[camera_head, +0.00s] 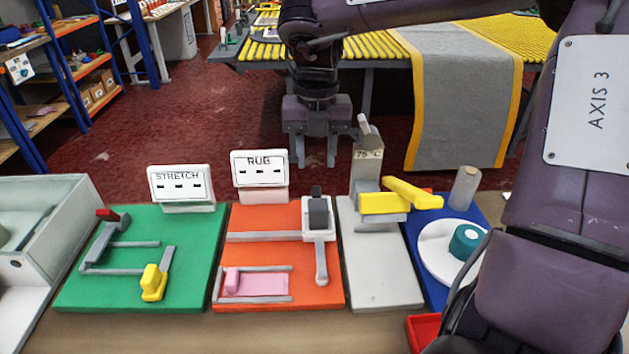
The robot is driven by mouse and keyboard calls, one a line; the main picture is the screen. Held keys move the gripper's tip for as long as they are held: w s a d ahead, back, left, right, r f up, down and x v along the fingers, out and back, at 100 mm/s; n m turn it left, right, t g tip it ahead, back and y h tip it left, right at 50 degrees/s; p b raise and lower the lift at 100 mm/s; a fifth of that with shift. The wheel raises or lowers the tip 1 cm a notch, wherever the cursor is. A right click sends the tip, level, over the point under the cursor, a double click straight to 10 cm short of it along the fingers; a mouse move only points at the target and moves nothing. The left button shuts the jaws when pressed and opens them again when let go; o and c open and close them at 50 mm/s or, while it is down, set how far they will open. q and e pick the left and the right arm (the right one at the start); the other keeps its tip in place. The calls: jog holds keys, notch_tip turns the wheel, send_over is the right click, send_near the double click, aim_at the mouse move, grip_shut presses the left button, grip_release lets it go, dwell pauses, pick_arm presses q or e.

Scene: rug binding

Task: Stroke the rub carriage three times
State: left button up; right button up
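The rub carriage (311,232), white with a dark grey block on top, sits at the right end of a grey rail (265,237). A grey lever (321,265) extends from it toward the front. A pink strip (262,286) with a pink block lies between grey bars at the front. My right gripper (316,155) points down above and behind the carriage, apart from it, its two fingers spread and empty. My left gripper is out of view.
Left is the green stretch station (195,270) with a yellow clamp (153,283). Right is a grey 75 °C press (380,275) with yellow handles close to the carriage, then a blue base with a white disc (435,255). A red tray (422,330) is at the front.

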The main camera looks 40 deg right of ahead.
aim_at(316, 191)
notch_tip(316, 191, down, 7)
jog(key=shift+s+f, duration=0.15)
jog(key=shift+f, duration=0.05)
jog(key=shift+a, duration=0.1)
grip_shut()
dwell(0.3)
